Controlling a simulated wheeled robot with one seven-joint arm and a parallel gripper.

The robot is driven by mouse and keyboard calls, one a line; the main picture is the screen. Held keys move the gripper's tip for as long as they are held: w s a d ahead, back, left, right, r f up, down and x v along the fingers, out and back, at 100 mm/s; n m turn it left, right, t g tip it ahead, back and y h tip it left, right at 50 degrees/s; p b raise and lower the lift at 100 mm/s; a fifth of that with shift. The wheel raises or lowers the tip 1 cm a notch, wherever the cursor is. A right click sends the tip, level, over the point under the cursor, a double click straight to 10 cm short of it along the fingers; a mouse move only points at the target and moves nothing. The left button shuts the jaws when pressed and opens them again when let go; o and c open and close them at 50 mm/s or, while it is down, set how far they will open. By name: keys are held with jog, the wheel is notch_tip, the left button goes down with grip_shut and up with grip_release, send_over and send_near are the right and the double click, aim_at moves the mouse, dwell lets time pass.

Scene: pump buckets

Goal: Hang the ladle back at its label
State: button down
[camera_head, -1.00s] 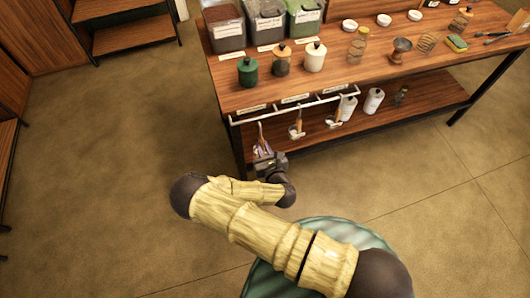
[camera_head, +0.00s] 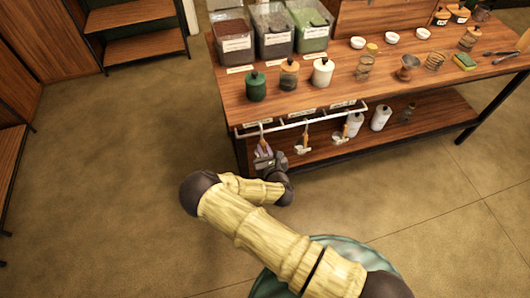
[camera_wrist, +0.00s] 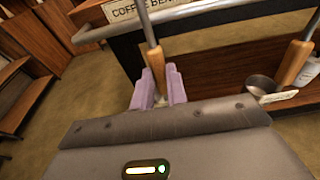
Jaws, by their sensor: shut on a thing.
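My gripper (camera_head: 263,152) is at the left end of the rail on the table's front. In the wrist view its purple fingers (camera_wrist: 158,92) are shut on the wooden handle of a ladle (camera_wrist: 155,58). The ladle's bowl is hidden behind my gripper. A label reading "COFFEE BEA…" (camera_wrist: 150,10) sits on the table edge just behind the shaft. In the head view the ladle's upper part (camera_head: 262,134) shows near the rail's left end.
Two other ladles hang to the right, one in the middle (camera_head: 303,143) and one farther right (camera_head: 343,133). Jars, bins and bowls stand on the tabletop (camera_head: 225,84). White bottles stand on the lower shelf. The floor to the left is clear.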

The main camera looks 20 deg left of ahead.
jog(key=shift+s+f+b, duration=0.1)
jog(key=shift+f+b, duration=0.65)
jog(key=shift+f, duration=0.4)
jog(key=shift+d, duration=0.1)
jog(key=c, duration=1.3)
grip_release()
jog(key=v, duration=1.1)
jog(key=shift+s+d+r+b, duration=0.1)
jog(key=shift+s+d+b, duration=0.05)
jog(key=shift+s+b, duration=0.25)
